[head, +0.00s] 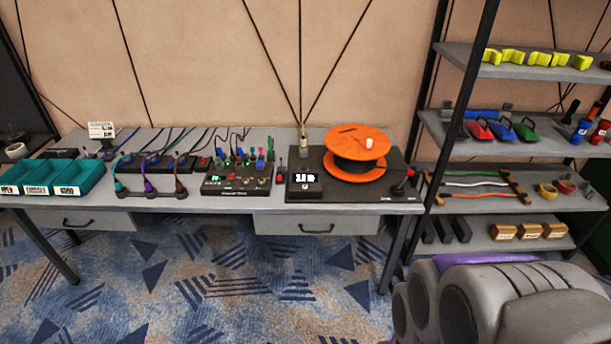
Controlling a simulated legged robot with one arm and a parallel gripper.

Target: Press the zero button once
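A black device (304,186) with a small lit display (305,177) stands on the workbench, right of the middle. The display's digits are too small to read surely. A small light round spot below the display (305,187) looks like a button; I cannot read any zero label on it. The device sits on a dark base plate (345,190), in front and to the left of an orange spool (355,140). My gripper is not seen; grey rounded parts at the bottom right look like my own arm.
The workbench (408,208) also carries teal bins (60,178), cable holders and a black panel with colored plugs (237,181). A red-knobbed lever (402,183) stands at the plate's right. A shelf rack (490,125) stands right. Open patterned carpet (220,290) lies in front.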

